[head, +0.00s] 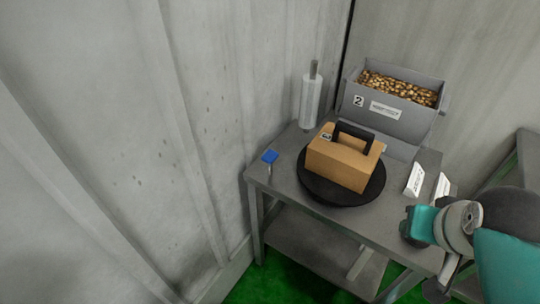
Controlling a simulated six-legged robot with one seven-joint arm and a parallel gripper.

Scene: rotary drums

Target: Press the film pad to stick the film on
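A brown cardboard box (335,164) sits on a round black turntable (350,199) on a grey metal table (283,183). A black handle-shaped piece (356,133) stands on the box's top, beside a small label. A white roll with a grey handle (311,101) stands upright at the back left. I cannot tell which of these is the film pad. Parts of my teal and grey arm show at the lower right, apart from the box. No gripper fingers can be made out.
A grey bin (386,121) marked 2, full of golden-brown pieces, stands at the table's back. White cards (414,180) stand on the right side of the table. Pale walls close in the left and back. Green floor (290,281) shows below.

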